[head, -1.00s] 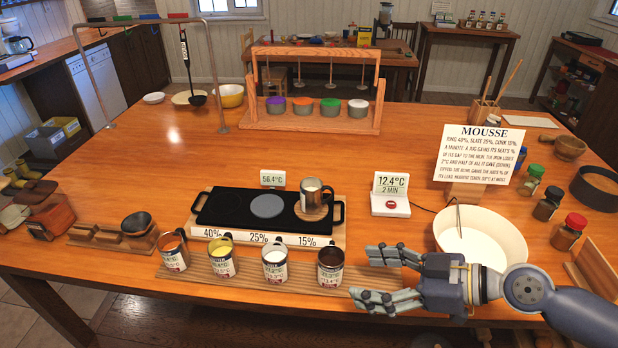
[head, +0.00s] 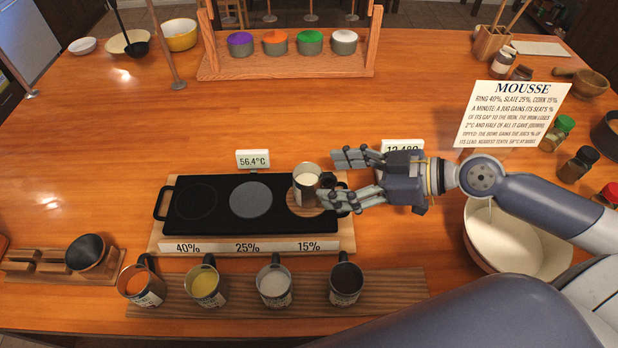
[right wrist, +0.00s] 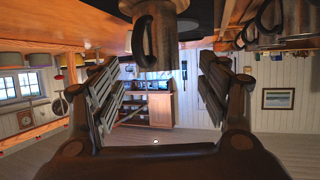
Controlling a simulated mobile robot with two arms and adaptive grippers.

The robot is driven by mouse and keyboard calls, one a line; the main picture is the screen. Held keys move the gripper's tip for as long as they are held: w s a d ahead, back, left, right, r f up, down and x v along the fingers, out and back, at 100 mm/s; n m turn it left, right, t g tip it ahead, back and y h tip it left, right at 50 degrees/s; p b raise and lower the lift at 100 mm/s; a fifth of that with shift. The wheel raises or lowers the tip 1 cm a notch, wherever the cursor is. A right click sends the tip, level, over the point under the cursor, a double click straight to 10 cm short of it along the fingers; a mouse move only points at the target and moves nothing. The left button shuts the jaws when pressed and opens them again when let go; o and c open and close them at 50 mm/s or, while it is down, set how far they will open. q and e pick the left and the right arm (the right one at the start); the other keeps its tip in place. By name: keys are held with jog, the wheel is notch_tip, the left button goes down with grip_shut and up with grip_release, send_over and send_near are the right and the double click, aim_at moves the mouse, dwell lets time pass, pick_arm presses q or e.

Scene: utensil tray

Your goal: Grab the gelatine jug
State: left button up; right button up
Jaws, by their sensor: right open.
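A grey metal jug with pale contents (head: 306,184) stands on the cork seat at the right of the black hot plate (head: 225,225). Its label is not readable, so I cannot tell if it is the gelatine jug. My right gripper (head: 345,178) is open just right of this jug, fingers pointing left towards it. In the right wrist view the jug (right wrist: 163,38) appears at the top, between the spread fingers (right wrist: 157,82), not gripped. More jugs stand on the front wooden rack: orange (head: 142,284), yellow (head: 207,286), whitish (head: 273,286) and dark brown (head: 345,284). My left gripper is out of view.
A white bowl (head: 500,245) stands at the right under my arm. The MOUSSE card (head: 513,115) is behind my forearm, and a 56.4°C display (head: 253,159) is behind the plate. Spice jars (head: 578,166) line the right.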

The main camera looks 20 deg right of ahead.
aim_at(295, 177)
jog(key=shift+w+a, duration=0.3)
jog(key=shift+a, duration=0.25)
jog(key=p+x, duration=0.1)
jog(key=x, duration=0.1)
jog(key=shift+w+a+f+p, duration=0.15)
jog(key=shift+w+a+p, duration=0.1)
jog(key=shift+w+p, duration=0.05)
jog(key=shift+w+a+f, duration=0.15)
jog(key=shift+a+f, duration=0.1)
jog(key=shift+a, duration=0.1)
jog(key=shift+w+a+f+p, duration=0.15)
jog(key=shift+w+a+p, duration=0.15)
jog(key=shift+p, duration=0.25)
jog(key=p+x, duration=0.2)
jog(key=x, duration=0.1)
jog(key=shift+w+d+f, duration=0.1)
jog(key=shift+d, duration=0.05)
jog(key=shift+w+a+f, duration=0.3)
jog(key=shift+a+f, duration=0.15)
jog(key=shift+a, duration=0.05)
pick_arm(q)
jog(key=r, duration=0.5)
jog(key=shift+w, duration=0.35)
pick_arm(e)
jog(key=c, duration=1.3)
